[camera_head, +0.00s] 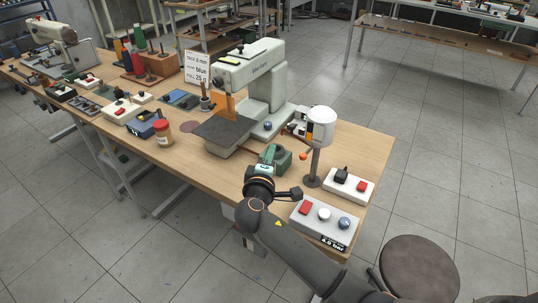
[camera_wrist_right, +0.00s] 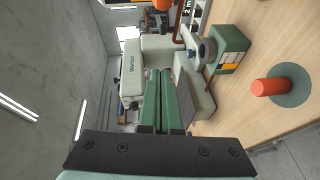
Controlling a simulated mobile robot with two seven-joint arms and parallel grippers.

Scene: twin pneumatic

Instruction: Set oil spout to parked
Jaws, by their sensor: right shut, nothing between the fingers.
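A green box-shaped unit (camera_head: 283,161) stands at the table's front, beside the sewing machine's bed. In the right wrist view the green unit (camera_wrist_right: 232,47) has a grey round knob and a thin copper-brown tube (camera_wrist_right: 178,22), which looks like the oil spout. The tube's full course and angle are hard to tell. My right gripper (camera_head: 268,153) is beside the green unit and partly hides it. In the wrist view the right gripper (camera_wrist_right: 160,74) has green fingers, shut together and empty; contact with the unit or spout cannot be told. My left gripper is out of view.
A white-topped post (camera_head: 321,127) stands right of my gripper. A pale control box (camera_head: 323,222) and switch box (camera_head: 348,185) lie near the right edge. The sewing machine (camera_head: 255,75) is behind.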

